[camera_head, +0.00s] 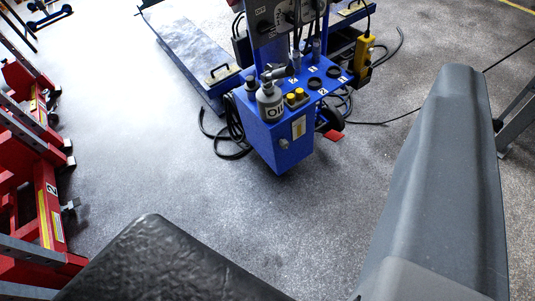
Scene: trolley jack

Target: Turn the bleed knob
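Two large parts fill the near view: a grey tapered one at the right and a black, rough-surfaced one at the bottom left. They look like the fingers of my gripper (308,142), wide apart with nothing between them. Beyond stands a blue cart (270,152), upright on the floor and well away from the fingers. A small grey round knob (284,144) sits on its front face; I cannot tell whether it is the bleed knob. No trolley jack can be clearly made out.
An oil bottle (270,101) stands on the cart, with a yellow device (362,54) at its right side. Red equipment (47,205) lines the left edge. A blue platform (196,48) lies behind. Black cables (233,135) lie by the cart. Open floor lies in front.

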